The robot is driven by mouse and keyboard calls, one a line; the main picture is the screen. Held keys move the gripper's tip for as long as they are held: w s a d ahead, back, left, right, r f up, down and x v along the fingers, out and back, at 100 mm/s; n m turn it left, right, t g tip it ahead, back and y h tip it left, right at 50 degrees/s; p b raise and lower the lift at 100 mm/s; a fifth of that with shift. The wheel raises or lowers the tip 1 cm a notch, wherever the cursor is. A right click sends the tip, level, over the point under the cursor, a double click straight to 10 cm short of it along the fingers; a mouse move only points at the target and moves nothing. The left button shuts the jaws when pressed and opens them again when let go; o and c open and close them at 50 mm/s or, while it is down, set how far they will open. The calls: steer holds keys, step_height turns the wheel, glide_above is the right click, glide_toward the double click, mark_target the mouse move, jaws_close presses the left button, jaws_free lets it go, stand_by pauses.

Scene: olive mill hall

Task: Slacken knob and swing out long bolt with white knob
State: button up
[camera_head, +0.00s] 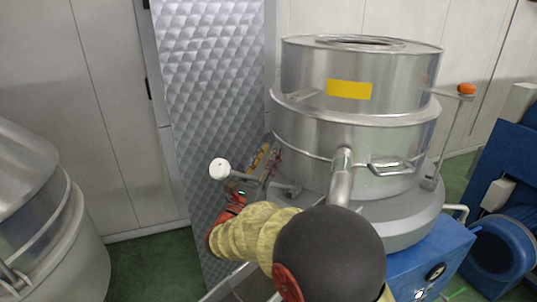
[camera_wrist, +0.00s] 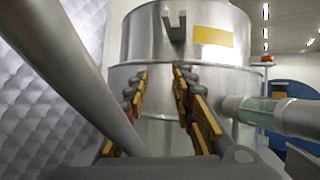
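The white knob (camera_head: 219,169) sits on the outer end of a long bolt (camera_head: 243,176) left of the steel drum (camera_head: 320,140). The bolt leans outward, away from the drum wall. A thick grey bar, probably this bolt (camera_wrist: 75,75), crosses the left of the wrist view; the knob is not seen there. A forked lug (camera_wrist: 175,28) on the drum shows no bolt in its slot. My gripper (camera_head: 266,160) is beside the bolt at the drum's left. In the wrist view my gripper (camera_wrist: 160,90) is open, with only drum wall visible between its fingers.
An orange knob (camera_head: 466,89) stands on another bolt at the drum's right. A pipe (camera_wrist: 285,115) juts out at right in the wrist view. A quilted metal panel (camera_head: 210,80) stands close behind my gripper. Another steel vessel (camera_head: 45,225) is at far left, with green floor between.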

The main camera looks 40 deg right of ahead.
steer(key=shift+r, duration=0.1)
step_height(320, 180, up, 10)
stand_by(0.4)
steer(key=shift+d, duration=0.1)
steer(key=shift+c, duration=0.5)
